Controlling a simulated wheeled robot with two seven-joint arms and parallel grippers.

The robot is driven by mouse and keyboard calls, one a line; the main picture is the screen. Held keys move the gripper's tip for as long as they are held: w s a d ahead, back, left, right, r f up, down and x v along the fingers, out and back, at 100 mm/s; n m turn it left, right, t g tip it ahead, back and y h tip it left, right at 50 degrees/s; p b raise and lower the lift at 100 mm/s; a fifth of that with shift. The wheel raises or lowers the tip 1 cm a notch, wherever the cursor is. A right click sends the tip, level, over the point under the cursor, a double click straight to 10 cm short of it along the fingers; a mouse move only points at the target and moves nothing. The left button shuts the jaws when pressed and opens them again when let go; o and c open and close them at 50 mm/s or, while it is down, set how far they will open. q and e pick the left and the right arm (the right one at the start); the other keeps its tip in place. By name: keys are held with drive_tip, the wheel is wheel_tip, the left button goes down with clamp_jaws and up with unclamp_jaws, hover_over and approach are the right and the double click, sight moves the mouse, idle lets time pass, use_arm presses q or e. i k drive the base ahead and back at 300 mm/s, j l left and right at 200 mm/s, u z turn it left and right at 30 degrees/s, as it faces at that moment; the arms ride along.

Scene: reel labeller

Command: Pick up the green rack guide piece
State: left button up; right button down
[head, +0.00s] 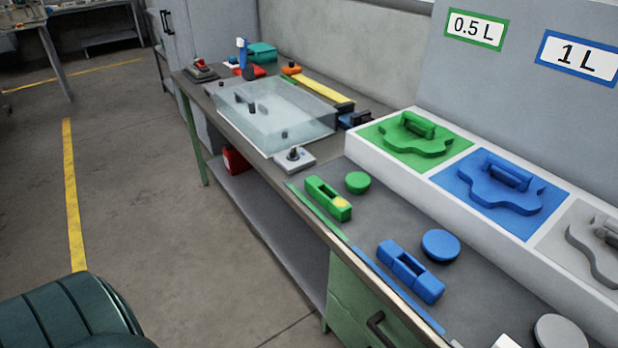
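Several green pieces are in the head view. A green shaped piece with a raised handle (416,134) lies in the green compartment of the white rack (398,162), below the 0.5 L sign. A green oblong block (322,194) with a slot and a yellowish spot lies on the bench. A small green disc (358,183) lies beside it. A thin green strip (316,211) runs along the bench's front edge. I cannot tell from the picture alone which one is called the rack guide piece. Neither of my grippers is in view.
A blue handled piece (500,182) and a grey one (598,243) fill the neighbouring compartments. A blue block (411,271) and blue disc (440,245) lie nearer on the bench. A clear-covered machine (270,112) stands farther back. Open floor (160,190) lies left of the bench.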

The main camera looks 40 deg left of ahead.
sight(338, 206)
drive_tip(key=i+j, duration=0.1)
drive_tip(key=j, duration=1.2)
drive_tip(key=i+j, duration=0.15)
drive_tip(key=j, duration=0.5)
